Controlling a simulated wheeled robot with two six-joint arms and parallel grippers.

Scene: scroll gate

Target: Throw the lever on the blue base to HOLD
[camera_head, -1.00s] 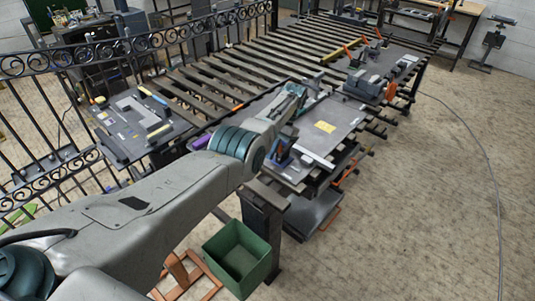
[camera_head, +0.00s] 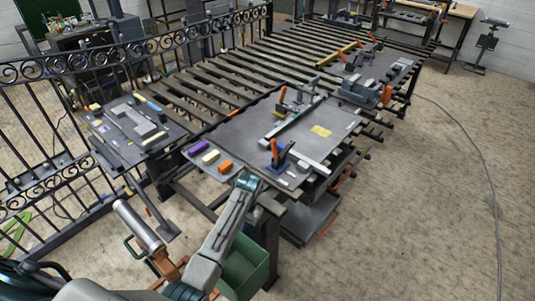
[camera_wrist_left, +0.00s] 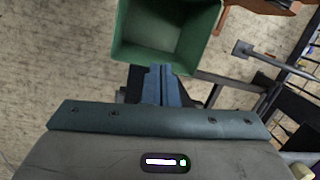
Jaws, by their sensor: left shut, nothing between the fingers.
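The blue base (camera_head: 280,164) sits at the near edge of the grey work plate, with a lever whose orange handle (camera_head: 275,148) stands roughly upright. Any HOLD marking is too small to read. My left gripper (camera_head: 246,183) is near the plate's near corner, to the lower left of the blue base and apart from it. Its dark blue fingers (camera_wrist_left: 160,85) are shut and empty in the left wrist view, in front of a green bin. The lever is not visible in that wrist view. My right gripper is not in view.
The grey plate (camera_head: 235,130) carries a long metal bar (camera_head: 293,122) and another orange-handled lever (camera_head: 283,94) farther back. The green bin (camera_head: 246,272) stands below. Black railing (camera_head: 130,48) runs along the left.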

